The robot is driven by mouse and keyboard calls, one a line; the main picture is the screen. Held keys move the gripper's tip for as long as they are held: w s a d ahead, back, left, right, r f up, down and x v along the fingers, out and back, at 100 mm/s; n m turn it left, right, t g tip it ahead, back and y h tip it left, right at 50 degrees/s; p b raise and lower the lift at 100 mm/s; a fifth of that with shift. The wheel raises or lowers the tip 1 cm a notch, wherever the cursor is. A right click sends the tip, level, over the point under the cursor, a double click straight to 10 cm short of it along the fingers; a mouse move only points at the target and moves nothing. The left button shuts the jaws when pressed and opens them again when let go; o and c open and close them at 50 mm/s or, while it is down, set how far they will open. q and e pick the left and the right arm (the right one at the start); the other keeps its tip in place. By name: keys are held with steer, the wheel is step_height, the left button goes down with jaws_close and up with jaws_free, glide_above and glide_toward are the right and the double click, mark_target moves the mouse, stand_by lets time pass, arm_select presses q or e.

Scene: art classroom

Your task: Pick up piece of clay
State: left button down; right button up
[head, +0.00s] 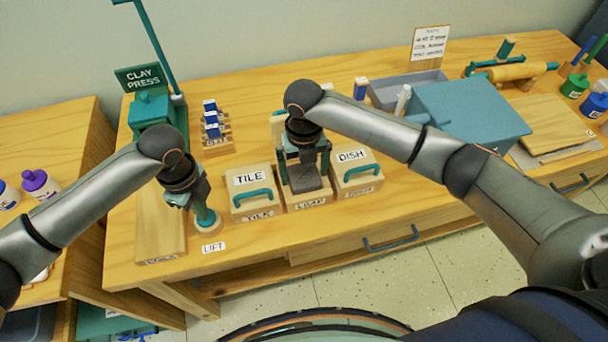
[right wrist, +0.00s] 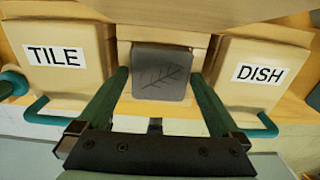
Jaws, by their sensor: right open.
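A grey square piece of clay with a leaf pattern pressed in it (right wrist: 161,74) lies in the middle wooden mould (head: 311,200), between the TILE mould (head: 251,204) and the DISH mould (head: 351,160). It also shows in the head view (head: 306,178). My right gripper (right wrist: 160,90) is open over it, one green finger on either side of the clay; I cannot tell whether they touch it. My left gripper (head: 203,207) is at the teal upright handle (head: 207,219) by the LIFT label; its fingers are too unclear to tell their state.
The green clay press (head: 151,108) stands at the back left, beside a rack of blue-topped items (head: 216,138). A large teal box (head: 470,112) and a grey tray (head: 405,88) stand to the right, behind my right arm. The table's front edge is close to the moulds.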

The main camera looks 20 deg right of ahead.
mark_target(304, 175)
arm_select(q)
steer(key=shift+s+f, duration=0.1)
arm_select(e)
steer(key=c, duration=1.2)
step_height(304, 175, up, 16)
steer(key=shift+r, duration=0.1)
steer(key=shift+c, duration=0.2)
stand_by(0.5)
